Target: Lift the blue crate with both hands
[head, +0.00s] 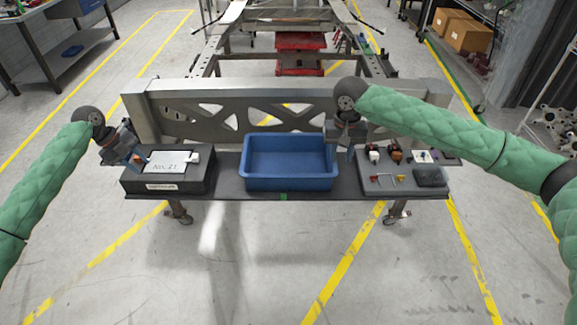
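The blue crate (290,184) sits upright and empty on the dark shelf of the fixture, in the middle. My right gripper (340,155) is at the crate's right wall, pointing down. Its fingers look apart, one on each side of the right rim; whether they touch it I cannot tell. My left gripper (139,159) is well to the left of the crate, over the left end of a dark box with a white label plate. It holds nothing I can see, and its finger gap is too small to judge.
The dark box (165,184) stands left of the crate, with a gap between them. A grey tray (400,187) with small parts lies to the right, close to my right gripper. A metal beam with cutouts (205,124) rises behind the crate. Open floor lies in front.

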